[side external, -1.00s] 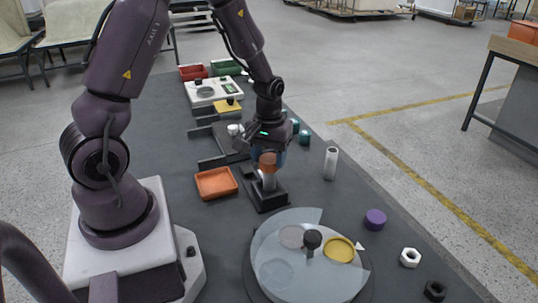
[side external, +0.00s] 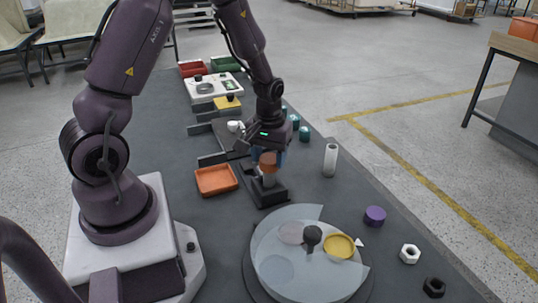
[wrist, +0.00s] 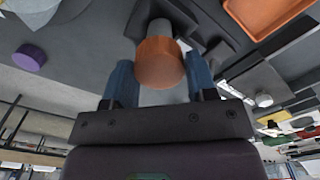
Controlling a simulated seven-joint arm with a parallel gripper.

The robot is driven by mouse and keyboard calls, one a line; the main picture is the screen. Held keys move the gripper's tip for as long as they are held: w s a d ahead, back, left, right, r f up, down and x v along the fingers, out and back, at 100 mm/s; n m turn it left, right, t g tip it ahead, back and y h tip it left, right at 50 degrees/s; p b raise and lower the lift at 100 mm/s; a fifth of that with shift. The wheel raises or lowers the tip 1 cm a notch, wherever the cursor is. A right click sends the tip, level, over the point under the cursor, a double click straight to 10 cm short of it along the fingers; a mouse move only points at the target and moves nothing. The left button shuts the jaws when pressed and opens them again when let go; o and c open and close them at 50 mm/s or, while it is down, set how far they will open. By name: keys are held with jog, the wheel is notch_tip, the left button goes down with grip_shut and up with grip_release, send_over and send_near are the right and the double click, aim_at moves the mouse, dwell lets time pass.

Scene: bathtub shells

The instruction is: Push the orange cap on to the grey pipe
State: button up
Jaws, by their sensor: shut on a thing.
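The orange cap (side external: 268,158) is between the blue fingers of my gripper (side external: 268,157). In the wrist view the orange cap (wrist: 158,62) shows between the two blue fingertips of my gripper (wrist: 158,82). The grey pipe (side external: 269,179) stands upright in a black holder (side external: 268,192), right below the cap. In the wrist view the end of the grey pipe (wrist: 160,27) shows just beyond the cap, in line with it. The cap looks to be at the pipe's top; how far it is on cannot be told.
An orange tray (side external: 216,180) lies left of the holder. A light grey cylinder (side external: 330,160) stands to the right. A round turntable with a clear cover (side external: 275,225) is in front. A purple cap (side external: 375,215), a white nut (side external: 410,253) and a black nut (side external: 434,287) lie front right.

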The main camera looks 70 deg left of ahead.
jog(key=shift+f, duration=0.5)
dwell(0.4)
jog(key=o, duration=1.3)
jog(key=shift+r, duration=3.55)
